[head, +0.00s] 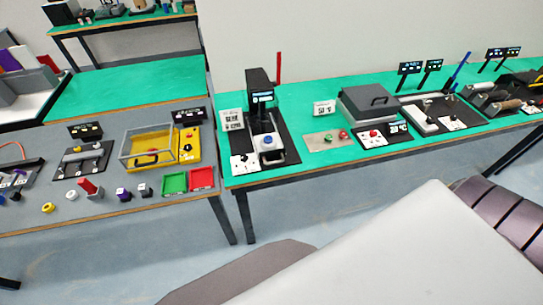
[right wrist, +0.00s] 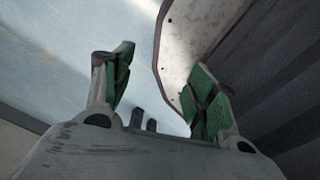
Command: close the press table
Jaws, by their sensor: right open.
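A black press (head: 260,92) with a red lever and a small display stands on the green table, left of the picture's middle in the head view. At the front of its dark base is a light press table (head: 262,153) with a curved handle at its right. A blue round knob sits over the plate. Whether the press table is pulled out cannot be told surely at this size. My right gripper (right wrist: 163,82) is open and empty in the right wrist view, with green-padded fingers apart over the floor, away from the press. My left gripper is not in view.
A lidded grey box (head: 368,105) and small control panels stand right of the press. Left, a grey table holds a yellow clear-lidded box (head: 150,146), a green tray (head: 174,182) and a red tray (head: 203,179). Open floor (head: 130,250) lies in front.

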